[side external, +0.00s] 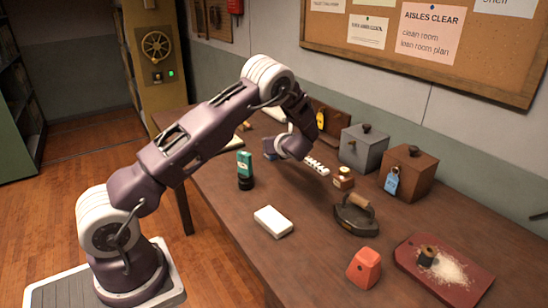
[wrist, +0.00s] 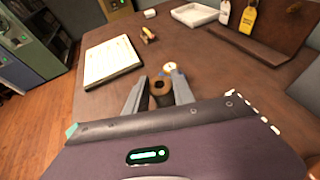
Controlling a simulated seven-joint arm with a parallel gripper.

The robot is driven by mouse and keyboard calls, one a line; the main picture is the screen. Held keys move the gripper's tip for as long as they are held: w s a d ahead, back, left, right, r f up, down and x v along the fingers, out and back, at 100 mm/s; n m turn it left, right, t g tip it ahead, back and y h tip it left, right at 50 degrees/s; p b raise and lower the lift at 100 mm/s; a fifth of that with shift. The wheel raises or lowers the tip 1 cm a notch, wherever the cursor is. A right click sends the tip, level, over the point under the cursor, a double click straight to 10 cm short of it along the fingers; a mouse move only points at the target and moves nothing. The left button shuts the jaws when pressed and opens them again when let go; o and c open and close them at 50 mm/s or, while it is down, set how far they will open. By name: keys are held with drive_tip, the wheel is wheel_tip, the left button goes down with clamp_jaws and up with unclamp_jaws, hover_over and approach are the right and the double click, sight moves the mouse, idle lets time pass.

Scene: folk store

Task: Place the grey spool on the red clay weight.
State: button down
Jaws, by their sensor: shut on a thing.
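In the wrist view my gripper (wrist: 159,82) is shut on a small spool (wrist: 160,88), with one grey finger on each side. In the side view the fingers and the held spool are hidden behind my wrist, over the far part of the table. The red clay weight (side external: 364,268) is a faceted orange-red block standing near the table's front right, well away from my gripper. Its top looks bare.
A dark iron (side external: 356,214), white block (side external: 273,221), green-and-black container (side external: 245,170), grey box (side external: 363,149) and brown box (side external: 408,172) stand around. A red board (side external: 470,288) holds white powder and another spool (side external: 427,255). The wrist view shows a notebook (wrist: 110,62) and white tray (wrist: 195,14).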

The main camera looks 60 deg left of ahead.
drive_tip(key=w+d+r, duration=0.2)
drive_tip(key=d+r, duration=0.1)
drive_tip(key=d, duration=0.3)
drive_tip(key=w+d+r, duration=0.2)
drive_tip(key=d, duration=0.4)
wheel_tip(320, 180, up, 4)
drive_tip(key=r+m+t+h, duration=0.1)
drive_tip(key=m+t, duration=0.1)
drive_tip(key=t, duration=0.1)
hover_over(369, 256)
wheel_tip(369, 256, down, 10)
drive_tip(key=shift+f, duration=0.2)
drive_tip(key=shift+f, duration=0.15)
drive_tip(key=c, duration=1.1)
unclamp_jaws()
drive_tip(key=shift+o, duration=0.2)
